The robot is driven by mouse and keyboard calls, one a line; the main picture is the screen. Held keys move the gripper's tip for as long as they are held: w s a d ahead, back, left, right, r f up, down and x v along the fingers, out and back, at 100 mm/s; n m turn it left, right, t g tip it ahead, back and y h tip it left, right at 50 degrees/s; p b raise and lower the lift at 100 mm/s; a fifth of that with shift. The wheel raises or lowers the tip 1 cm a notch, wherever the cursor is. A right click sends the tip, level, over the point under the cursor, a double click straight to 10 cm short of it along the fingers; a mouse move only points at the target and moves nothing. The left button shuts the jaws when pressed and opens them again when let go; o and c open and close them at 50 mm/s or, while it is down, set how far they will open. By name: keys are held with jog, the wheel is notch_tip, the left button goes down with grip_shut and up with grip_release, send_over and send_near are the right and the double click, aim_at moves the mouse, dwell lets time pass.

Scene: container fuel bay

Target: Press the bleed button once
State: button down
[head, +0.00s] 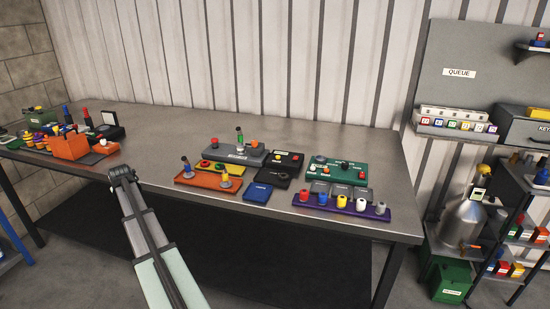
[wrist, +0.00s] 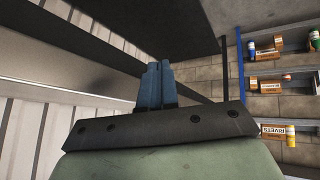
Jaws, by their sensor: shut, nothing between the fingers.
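In the head view several small control panels stand on the steel table (head: 300,119). A green panel (head: 325,173) at the right carries a dark knob and small coloured controls. A grey panel (head: 232,152) has red round buttons, and a black panel (head: 280,165) lies between these two. An orange panel (head: 207,182) holds upright knobs. The labels are too small to read, so I cannot tell which control is the bleed button. My gripper's bluish fingers (wrist: 155,82) are together and empty in the wrist view, away from the panels, which do not show there.
A purple strip (head: 340,207) with coloured knobs lies along the front right edge. A blue block (head: 257,192) sits beside it. An orange bin (head: 70,146) and clutter fill the left end. The table between them is clear. A rack with rivet boxes (wrist: 272,132) shows in the wrist view.

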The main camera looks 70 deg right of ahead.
jog(key=shift+m+h, duration=0.6)
jog(key=s+d+r, duration=0.1)
jog(key=d+r, duration=0.2)
jog(key=s+d+r, duration=0.1)
jog(key=d+r, duration=0.3)
jog(key=s+d+r, duration=0.1)
jog(key=d+r, duration=0.2)
jog(key=shift+s+d+r, duration=0.3)
jog(key=shift+s+d, duration=0.1)
jog(key=s+d, duration=0.2)
jog(key=s, duration=0.1)
jog(key=s+d+m, duration=0.1)
jog(key=s+d, duration=0.2)
jog(key=s+d+m, duration=0.1)
jog(key=s+d, duration=0.2)
jog(key=shift+s+r+y, duration=0.15)
jog(key=shift+r+y, duration=0.25)
jog(key=s+d+r+m, duration=0.25)
jog(key=s+d, duration=0.55)
jog(key=s, duration=0.4)
notch_tip(320, 180, up, 6)
jog(key=m+t+y, duration=0.2)
jog(key=m, duration=0.2)
send_over(280, 157)
jog(key=shift+f+n, duration=0.15)
jog(key=shift+n, duration=0.1)
jog(key=shift+f, duration=0.15)
jog(key=shift+f, duration=4.25)
jog(key=shift+f, duration=0.15)
